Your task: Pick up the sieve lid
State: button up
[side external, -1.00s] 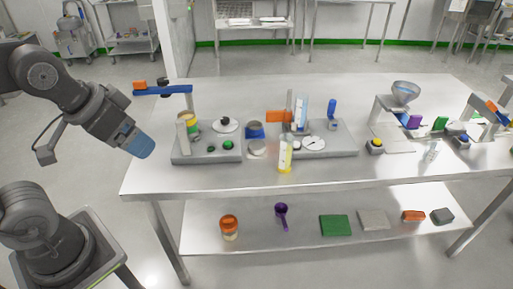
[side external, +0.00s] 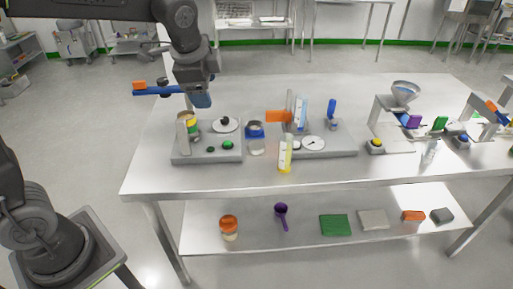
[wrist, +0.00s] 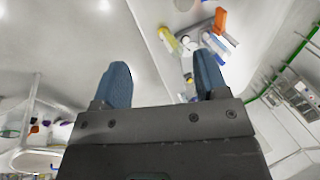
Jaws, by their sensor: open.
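The likely sieve lid, a pale round disc with a black knob (side external: 225,124), lies on the grey base plate (side external: 207,154) at the left of the steel table. My gripper (side external: 201,100) is above and slightly left of it in the side view, pointing down, apart from it. In the wrist view its two blue fingers (wrist: 163,80) stand wide apart with nothing between them. I cannot make out the lid in the wrist view.
A stack with a yellow band (side external: 188,121) is left of the lid. A blue-rimmed jar (side external: 255,131) and a yellow bottle (side external: 285,155) are right. The table's front left is clear.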

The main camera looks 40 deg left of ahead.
jog(key=w+f+m, duration=0.4)
jog(key=w, duration=0.3)
jog(key=m+g+y, duration=0.2)
jog(key=m+y, duration=0.1)
jog(key=m, duration=0.5)
send_near(257, 144)
jog(key=x, duration=0.3)
jog(key=shift+s+a, duration=0.1)
jog(key=shift+a, duration=0.2)
jog(key=shift+h, duration=0.3)
jog(key=shift+x, duration=2.95)
jog(key=shift+d, duration=0.1)
jog(key=c, duration=0.6)
